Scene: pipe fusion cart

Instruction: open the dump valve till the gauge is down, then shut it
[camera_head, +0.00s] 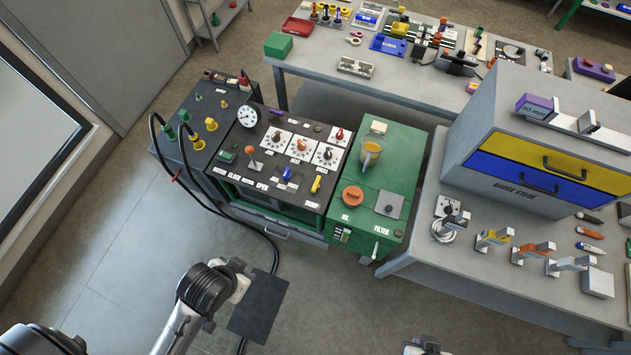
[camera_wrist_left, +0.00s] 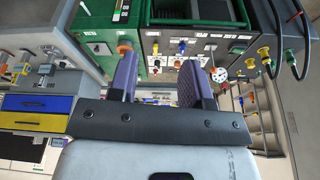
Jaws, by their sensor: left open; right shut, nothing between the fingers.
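The round white pressure gauge (camera_head: 247,116) stands at the back left of the black fusion cart panel (camera_head: 232,182); its reading is too small to tell. It also shows in the left wrist view (camera_wrist_left: 219,75). The panel carries a blue knob (camera_head: 287,174), a yellow handle (camera_head: 316,184) and a red-topped lever (camera_head: 252,153). My right gripper (camera_head: 425,346) is shut and empty at the bottom edge, far from the panel.
A green unit (camera_head: 376,205) with an orange cap joins the cart's right side. Right of it stands a grey bench (camera_head: 470,265) with clamps and a drawer cabinet (camera_head: 530,135). Black hoses (camera_head: 160,140) loop at the cart's left. Floor in front is mostly clear.

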